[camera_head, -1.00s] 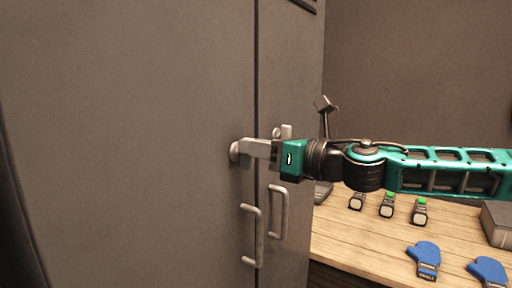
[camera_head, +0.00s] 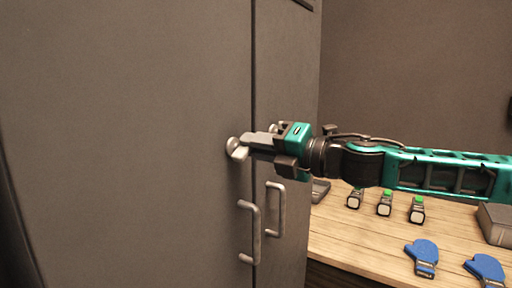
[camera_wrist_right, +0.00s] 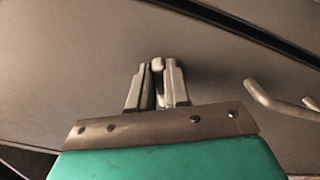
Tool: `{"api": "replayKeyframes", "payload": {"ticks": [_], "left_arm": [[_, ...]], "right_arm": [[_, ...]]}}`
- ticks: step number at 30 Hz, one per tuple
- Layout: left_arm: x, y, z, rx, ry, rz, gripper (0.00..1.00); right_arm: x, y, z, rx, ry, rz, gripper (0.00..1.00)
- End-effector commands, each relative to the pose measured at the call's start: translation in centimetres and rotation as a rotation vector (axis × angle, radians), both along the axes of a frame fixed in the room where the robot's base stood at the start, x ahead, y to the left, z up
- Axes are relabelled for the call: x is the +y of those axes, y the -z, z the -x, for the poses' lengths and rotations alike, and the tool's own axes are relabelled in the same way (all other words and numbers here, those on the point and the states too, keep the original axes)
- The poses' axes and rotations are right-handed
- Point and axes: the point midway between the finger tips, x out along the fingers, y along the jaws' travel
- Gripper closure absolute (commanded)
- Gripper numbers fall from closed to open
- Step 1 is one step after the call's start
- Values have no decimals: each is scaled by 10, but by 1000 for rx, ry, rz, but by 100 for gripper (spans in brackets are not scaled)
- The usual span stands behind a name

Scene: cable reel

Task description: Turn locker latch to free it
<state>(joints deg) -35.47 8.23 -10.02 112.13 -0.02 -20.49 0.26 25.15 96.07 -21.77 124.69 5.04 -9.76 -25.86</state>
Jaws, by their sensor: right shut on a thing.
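The locker (camera_head: 130,120) is a tall dark grey cabinet with two doors and a dark vertical seam between them. The latch (camera_head: 233,145) is a small pale metal fitting on the left door, beside the seam and above the handles. My right gripper (camera_head: 252,147) reaches in from the right and is shut on the latch. The fingers hide most of the latch's lever. In the right wrist view, the fingertips (camera_wrist_right: 158,75) close around a narrow pale piece, the latch (camera_wrist_right: 158,65), against the door. My left gripper is not in view.
Two metal bar handles, left (camera_head: 254,230) and right (camera_head: 281,208), stick out below the latch. A wooden table (camera_head: 350,238) at the right holds several watch-like devices, a grey box (camera_head: 497,222) and blue mitts (camera_head: 423,258). The wall above the table is bare.

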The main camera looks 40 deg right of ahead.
Motion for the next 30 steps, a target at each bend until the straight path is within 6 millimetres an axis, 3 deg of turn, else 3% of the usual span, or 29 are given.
{"api": "replayKeyframes", "payload": {"ticks": [15, 30], "left_arm": [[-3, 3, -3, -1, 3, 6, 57], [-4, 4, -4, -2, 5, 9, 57]], "right_arm": [[-2, 6, -1, 148, 2, -359, 100], [-2, 7, -1, 189, 1, -458, 100]]}}
